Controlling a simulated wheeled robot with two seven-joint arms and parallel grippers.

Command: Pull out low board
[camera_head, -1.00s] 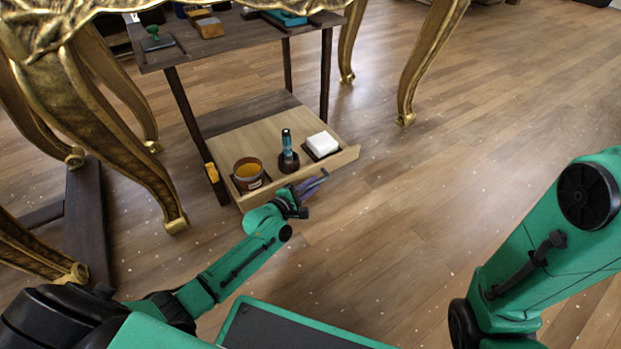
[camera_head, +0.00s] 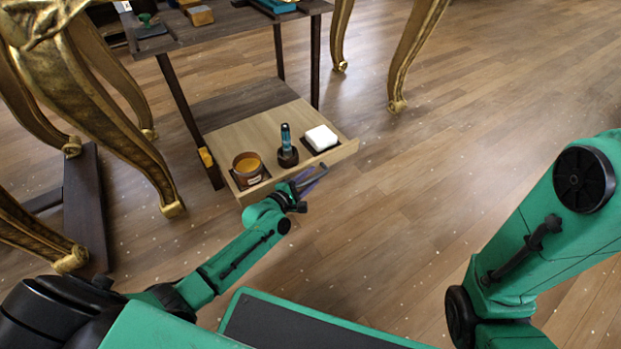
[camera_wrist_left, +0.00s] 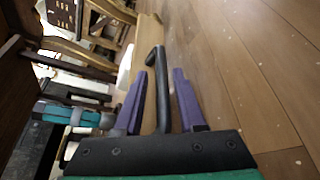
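The low board (camera_head: 225,134) is a pale wooden pull-out tray under the dark table, drawn out toward me. A dark bent handle (camera_wrist_left: 161,95) is at its front. My left gripper (camera_head: 318,178) is at the front edge. In the left wrist view its purple fingers (camera_wrist_left: 160,75) lie either side of the handle. Narrow gaps show beside the bar; whether the fingers press on it is unclear. A brown jar (camera_head: 247,168), a teal-topped object on a dark base (camera_head: 287,140) and a white block (camera_head: 320,138) sit on the board. My right gripper is out of view.
The dark table (camera_head: 228,25) stands above the board with several items on top. Curved gilt legs (camera_head: 130,130) rise at the left and a gilt leg (camera_head: 410,60) at the back right. The wooden floor (camera_head: 450,140) right of the board is clear.

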